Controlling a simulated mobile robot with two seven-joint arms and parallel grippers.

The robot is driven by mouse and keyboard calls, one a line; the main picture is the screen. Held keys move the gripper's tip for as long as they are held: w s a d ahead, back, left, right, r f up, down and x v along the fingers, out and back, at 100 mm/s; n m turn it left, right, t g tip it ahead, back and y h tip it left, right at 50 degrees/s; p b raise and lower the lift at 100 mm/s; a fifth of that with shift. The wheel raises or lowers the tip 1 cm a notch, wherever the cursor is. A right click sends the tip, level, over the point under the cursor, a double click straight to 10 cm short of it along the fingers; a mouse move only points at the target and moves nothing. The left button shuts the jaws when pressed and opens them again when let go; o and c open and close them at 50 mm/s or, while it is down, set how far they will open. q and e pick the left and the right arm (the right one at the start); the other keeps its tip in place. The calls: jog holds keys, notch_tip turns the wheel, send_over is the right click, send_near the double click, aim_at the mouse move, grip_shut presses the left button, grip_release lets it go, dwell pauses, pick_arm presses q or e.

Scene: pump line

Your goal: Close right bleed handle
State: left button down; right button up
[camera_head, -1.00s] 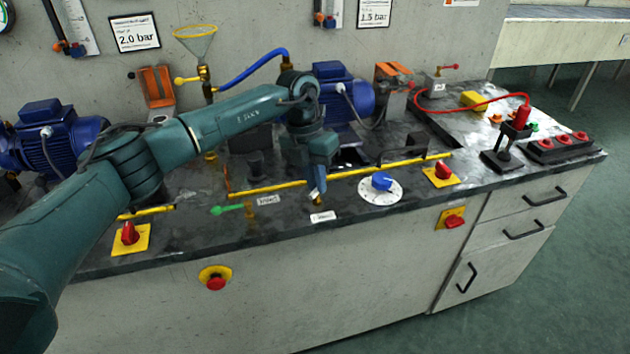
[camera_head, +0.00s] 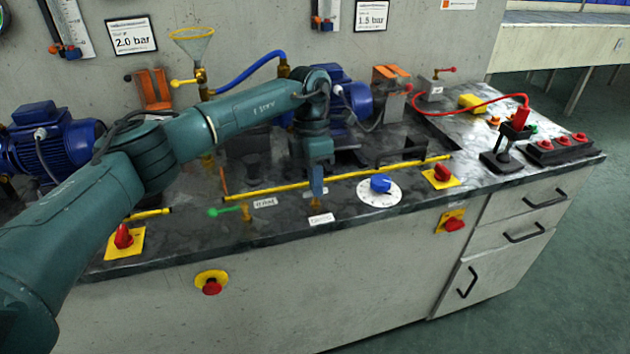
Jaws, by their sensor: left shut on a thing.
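My left gripper (camera_head: 317,190) points down at the front of the bench, just in front of the long yellow pipe. It is shut, and the thing between its fingers is mostly hidden; by its place it is the right bleed handle. A brass stem (camera_head: 316,203) shows just below the fingertips, behind a small white label (camera_head: 321,219). Which way the handle is turned cannot be seen. To the left, a similar brass fitting carries a green handle (camera_head: 225,211) that points left, next to another white label (camera_head: 265,203). My right gripper is out of view.
The yellow pipe (camera_head: 390,168) runs close behind the gripper. A white dial with a blue knob (camera_head: 381,184) and a red switch on a yellow plate (camera_head: 441,173) lie to the right. A blue motor (camera_head: 350,98) stands behind. The bench front edge is near.

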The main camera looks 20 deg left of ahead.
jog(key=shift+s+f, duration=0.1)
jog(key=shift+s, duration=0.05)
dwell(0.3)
pick_arm(q)
jog(key=c, duration=1.5)
grip_release()
jog(key=r, duration=0.4)
jog(key=w+a+r, duration=0.1)
jog(key=r, duration=0.3)
jog(key=w+r, duration=0.1)
jog(key=r, duration=0.4)
jog(key=shift+w+a+p, duration=0.1)
jog(key=shift+a+p, duration=0.05)
jog(key=shift+p, duration=0.15)
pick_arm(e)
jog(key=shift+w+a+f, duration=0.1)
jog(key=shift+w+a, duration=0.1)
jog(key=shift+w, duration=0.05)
